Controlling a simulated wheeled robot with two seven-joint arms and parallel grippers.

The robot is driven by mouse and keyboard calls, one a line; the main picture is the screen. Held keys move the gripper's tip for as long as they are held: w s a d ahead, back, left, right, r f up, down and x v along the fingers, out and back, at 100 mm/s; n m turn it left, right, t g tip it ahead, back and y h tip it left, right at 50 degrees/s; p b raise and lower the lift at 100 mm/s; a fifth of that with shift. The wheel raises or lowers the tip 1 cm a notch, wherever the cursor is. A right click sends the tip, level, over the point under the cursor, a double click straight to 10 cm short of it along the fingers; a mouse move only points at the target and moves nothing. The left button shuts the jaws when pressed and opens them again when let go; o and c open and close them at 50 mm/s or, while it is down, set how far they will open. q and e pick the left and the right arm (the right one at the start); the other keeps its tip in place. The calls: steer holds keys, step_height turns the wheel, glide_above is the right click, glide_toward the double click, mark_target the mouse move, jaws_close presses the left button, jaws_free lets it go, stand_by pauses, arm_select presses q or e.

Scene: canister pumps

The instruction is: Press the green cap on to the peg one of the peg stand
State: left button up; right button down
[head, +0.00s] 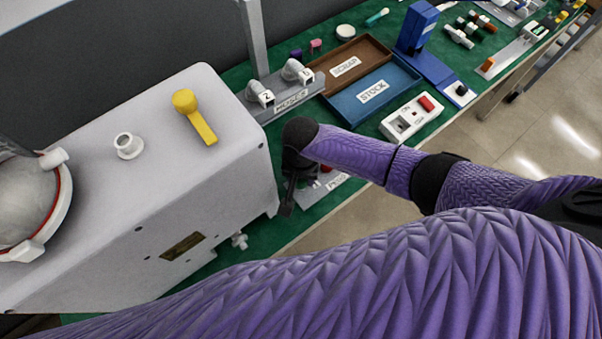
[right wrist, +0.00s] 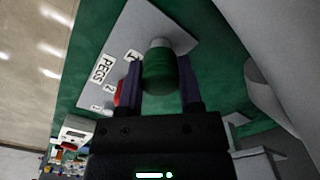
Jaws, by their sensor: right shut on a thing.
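My right gripper (right wrist: 160,85) is shut on the green cap (right wrist: 160,73), with a finger on each side. In the right wrist view the cap is in line with a pale peg (right wrist: 160,43) by the label 1 on the peg stand (right wrist: 146,22). I cannot tell how far the cap is over the peg. A red cap (right wrist: 120,92) stands by the label 2, just left of the gripper. In the head view my right gripper (head: 288,196) points down beside the grey machine and hides the green cap and much of the peg stand (head: 333,181). My left gripper is not in view.
The grey pump housing (head: 150,180) stands close to the left of my right gripper. The hose rack (head: 290,98), a blue stock tray (head: 372,91), a brown scrap tray (head: 343,67) and a switch box (head: 413,117) stand farther along the green bench. The bench edge lies close by.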

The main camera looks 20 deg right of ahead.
steer(key=shift+f, duration=0.35)
stand_by(0.3)
steer(key=shift+f+b, duration=0.4)
steer(key=shift+f, duration=0.3)
stand_by(0.4)
steer(key=shift+c, duration=0.9)
jaws_free()
step_height(320, 180, up, 9)
steer(key=p, duration=0.5)
steer(key=shift+r, duration=0.5)
